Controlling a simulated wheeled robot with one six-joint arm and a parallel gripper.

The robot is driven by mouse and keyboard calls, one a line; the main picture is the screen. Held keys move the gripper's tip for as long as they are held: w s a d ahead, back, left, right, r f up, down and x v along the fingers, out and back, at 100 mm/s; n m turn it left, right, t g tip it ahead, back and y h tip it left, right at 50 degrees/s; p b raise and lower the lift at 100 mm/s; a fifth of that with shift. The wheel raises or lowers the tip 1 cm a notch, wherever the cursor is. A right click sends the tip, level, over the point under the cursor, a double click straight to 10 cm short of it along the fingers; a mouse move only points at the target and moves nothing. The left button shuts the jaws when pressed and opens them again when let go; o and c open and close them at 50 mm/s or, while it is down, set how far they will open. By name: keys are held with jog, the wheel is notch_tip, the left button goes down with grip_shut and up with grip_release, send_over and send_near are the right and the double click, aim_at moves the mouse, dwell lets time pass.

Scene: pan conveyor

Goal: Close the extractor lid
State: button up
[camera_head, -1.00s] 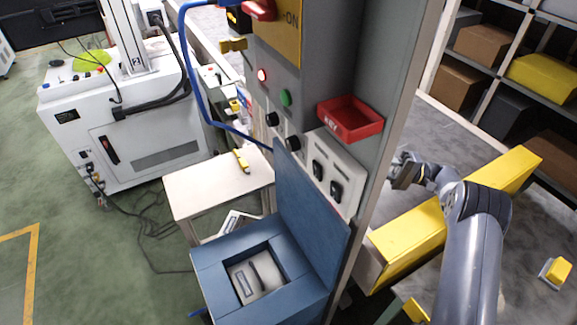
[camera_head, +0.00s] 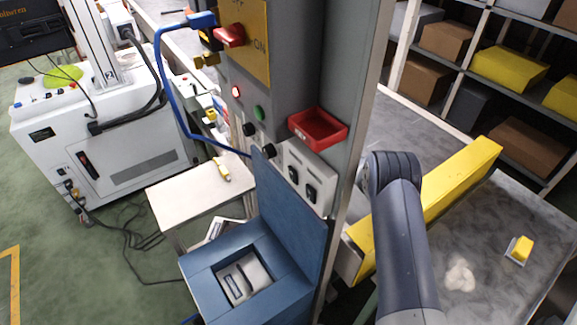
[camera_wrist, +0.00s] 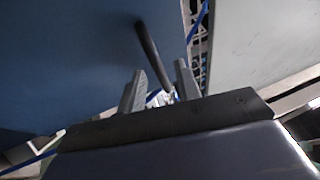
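The blue extractor (camera_head: 207,283) stands at the lower middle of the head view, with a grey-white item inside its square opening. Its blue lid (camera_head: 290,222) stands upright at the right side of the opening, against the grey cabinet. My gripper is hidden in the head view, behind my own arm and the cabinet. In the wrist view my gripper (camera_wrist: 158,88) has its two fingers apart. A thin dark bar (camera_wrist: 152,55), which looks like a handle, lies just beyond and between the fingertips. The large blue surface (camera_wrist: 70,60) there looks like the lid; contact cannot be told.
The grey cabinet (camera_head: 300,60) with a red tray (camera_head: 318,128) rises between the extractor and my arm. A yellow beam (camera_head: 460,182) lies beside my arm. A small white table (camera_head: 190,195) stands behind the extractor.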

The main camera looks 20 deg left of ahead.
grip_shut()
dwell(0.4)
